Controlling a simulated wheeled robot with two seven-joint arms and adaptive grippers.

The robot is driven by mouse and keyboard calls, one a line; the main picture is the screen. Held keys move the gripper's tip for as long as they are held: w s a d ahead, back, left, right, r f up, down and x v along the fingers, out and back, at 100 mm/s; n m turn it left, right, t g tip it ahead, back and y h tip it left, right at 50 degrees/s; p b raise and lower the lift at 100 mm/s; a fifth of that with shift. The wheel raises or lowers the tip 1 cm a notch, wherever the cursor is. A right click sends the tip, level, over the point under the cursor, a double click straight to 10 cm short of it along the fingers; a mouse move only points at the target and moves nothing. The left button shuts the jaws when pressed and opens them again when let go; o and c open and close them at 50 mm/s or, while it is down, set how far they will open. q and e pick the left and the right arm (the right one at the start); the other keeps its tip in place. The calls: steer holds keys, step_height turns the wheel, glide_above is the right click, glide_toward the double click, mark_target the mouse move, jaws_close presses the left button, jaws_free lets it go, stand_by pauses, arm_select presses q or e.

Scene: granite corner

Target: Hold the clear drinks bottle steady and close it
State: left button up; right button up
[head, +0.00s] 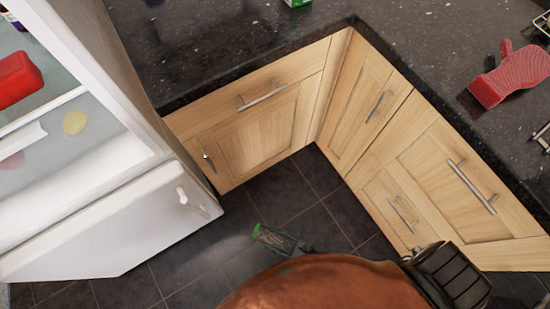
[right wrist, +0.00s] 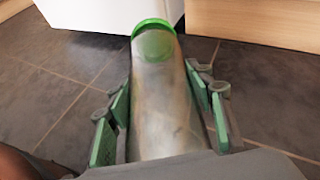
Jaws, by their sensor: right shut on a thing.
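The clear drinks bottle (right wrist: 165,100) shows large in the right wrist view, a grey see-through cylinder held lengthwise between the fingers. A green top (right wrist: 153,24) is at its far end; I cannot tell whether it is open or closed. My right gripper (right wrist: 165,115) has its green-padded fingers on both sides of the bottle, shut on it. In the head view my right gripper (head: 288,242) is above the dark floor, with the bottle's green end (head: 259,231) pointing to the upper left. The bottle's lower end is hidden. My left gripper is not in view.
A white fridge (head: 115,220) stands at the left, with a red item (head: 16,79) inside. Wooden corner cabinets (head: 255,125) carry a dark granite worktop (head: 215,45). A red oven glove (head: 512,75) lies on the worktop at the right. The tiled floor around the bottle is clear.

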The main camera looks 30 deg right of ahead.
steer(key=o, duration=1)
jaws_close()
